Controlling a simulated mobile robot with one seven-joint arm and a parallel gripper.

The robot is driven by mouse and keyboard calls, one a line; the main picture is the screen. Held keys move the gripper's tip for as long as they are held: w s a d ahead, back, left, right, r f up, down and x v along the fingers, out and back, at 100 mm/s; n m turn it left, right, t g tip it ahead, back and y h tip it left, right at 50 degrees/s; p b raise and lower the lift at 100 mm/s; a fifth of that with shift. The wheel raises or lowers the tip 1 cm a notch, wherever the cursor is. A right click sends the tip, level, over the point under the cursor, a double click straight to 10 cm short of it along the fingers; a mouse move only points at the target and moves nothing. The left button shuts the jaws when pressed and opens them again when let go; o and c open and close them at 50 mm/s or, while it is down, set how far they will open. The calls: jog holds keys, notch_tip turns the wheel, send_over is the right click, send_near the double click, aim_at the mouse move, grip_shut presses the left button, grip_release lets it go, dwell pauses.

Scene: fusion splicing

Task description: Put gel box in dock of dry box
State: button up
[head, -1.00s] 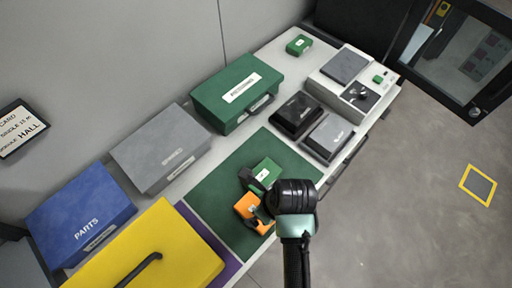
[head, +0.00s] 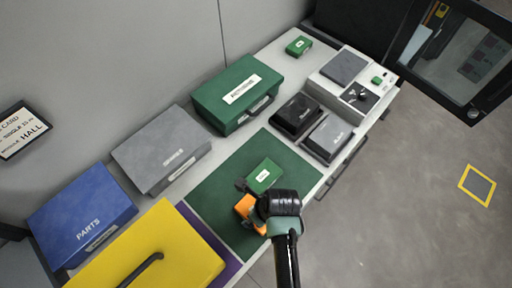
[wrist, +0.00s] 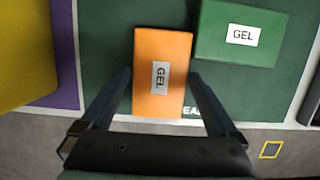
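Two small boxes labelled GEL lie on the green mat (head: 221,191). One is an orange box (head: 246,207), partly hidden by my arm in the head view; the wrist view shows it (wrist: 161,100) in the middle. The other is a green box (head: 264,176), beside it to the right in the wrist view (wrist: 240,32). My gripper (wrist: 158,76) is open, with one finger on each side of the orange box; contact cannot be told. A black box (head: 297,115) and a grey-topped box (head: 329,136) stand beyond the mat; I cannot read which is the dry box.
A grey-white machine (head: 345,78) and another small green box (head: 299,45) stand at the bench's far end. A green case (head: 236,95), a grey case (head: 161,150) and a blue case (head: 82,215) line the wall. A yellow case (head: 150,255) lies near the mat.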

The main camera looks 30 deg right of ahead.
jog(key=shift+r, duration=0.1)
jog(key=c, duration=1.4)
